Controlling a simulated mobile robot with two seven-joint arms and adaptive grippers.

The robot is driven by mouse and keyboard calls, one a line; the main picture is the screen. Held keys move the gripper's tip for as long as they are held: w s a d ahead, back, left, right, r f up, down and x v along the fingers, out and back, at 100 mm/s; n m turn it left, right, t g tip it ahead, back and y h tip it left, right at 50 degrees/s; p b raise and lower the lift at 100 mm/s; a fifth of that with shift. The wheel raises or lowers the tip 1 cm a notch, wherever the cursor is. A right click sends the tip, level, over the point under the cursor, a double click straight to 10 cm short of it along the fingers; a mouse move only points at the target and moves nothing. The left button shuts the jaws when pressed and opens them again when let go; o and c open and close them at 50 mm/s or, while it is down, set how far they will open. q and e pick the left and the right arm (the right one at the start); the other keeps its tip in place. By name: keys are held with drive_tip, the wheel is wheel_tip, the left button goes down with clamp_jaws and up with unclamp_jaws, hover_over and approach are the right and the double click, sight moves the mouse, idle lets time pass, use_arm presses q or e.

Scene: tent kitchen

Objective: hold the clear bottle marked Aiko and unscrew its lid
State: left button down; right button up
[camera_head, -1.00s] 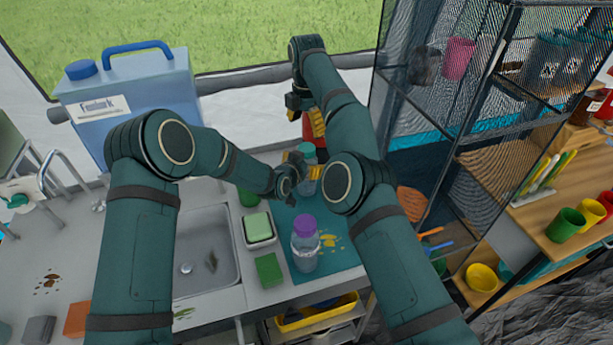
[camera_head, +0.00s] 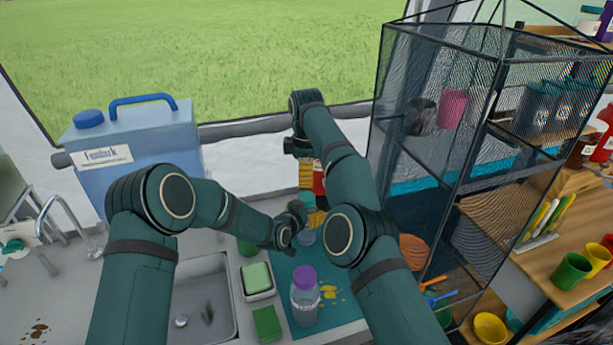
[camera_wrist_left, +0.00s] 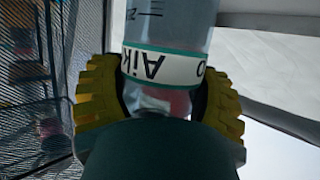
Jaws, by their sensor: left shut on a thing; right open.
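My left gripper (camera_head: 310,219) is shut on the clear bottle (camera_head: 305,238) above the back part of the teal mat (camera_head: 285,270). In the left wrist view, the yellow pads of the left gripper (camera_wrist_left: 160,100) press on both sides of the bottle (camera_wrist_left: 178,28), below its teal-edged white label. The label shows the letters "Aik" and part of an "o", upside down. My right gripper (camera_head: 307,176) is open, above the left one, with yellow pads pointing down. The bottle's lid cannot be clearly made out now, and the gap between it and the right gripper is unclear.
A purple-lidded bottle (camera_head: 304,297) stands on the mat near yellow spots. A soap dish (camera_head: 257,280), green sponge (camera_head: 267,323) and sink (camera_head: 200,305) are left of it. A large blue jug (camera_head: 135,150) stands at the back left. A mesh rack (camera_head: 440,150) stands close on the right.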

sight(306, 196)
drive_tip(key=m, duration=2.7)
drive_tip(key=shift+f, duration=3.95)
drive_tip(key=c, duration=1.3)
